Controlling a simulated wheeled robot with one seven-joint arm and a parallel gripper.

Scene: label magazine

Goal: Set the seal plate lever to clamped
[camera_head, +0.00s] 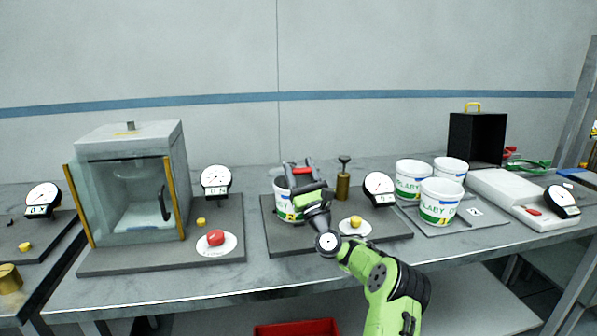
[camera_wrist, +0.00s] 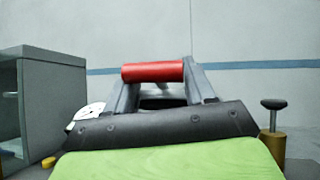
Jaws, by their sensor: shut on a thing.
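The lever's red grip (camera_head: 302,171) shows at the middle station, just above a white labelled tub (camera_head: 283,207). In the wrist view the red grip (camera_wrist: 153,72) lies crosswise between the tips of my fingers. My gripper (camera_head: 301,176) is shut on this red grip, over the tub. My gripper and arm hide most of the lever's arm, its pivot and part of the tub. I cannot tell the lever's setting from these views.
A brass post with a dark knob (camera_head: 343,180) and a dial gauge (camera_head: 379,188) stand right of my gripper. A yellow button (camera_head: 356,221) is in front. A glass-fronted cabinet (camera_head: 130,185) stands left. Several white tubs (camera_head: 440,203) stand on a mat to the right.

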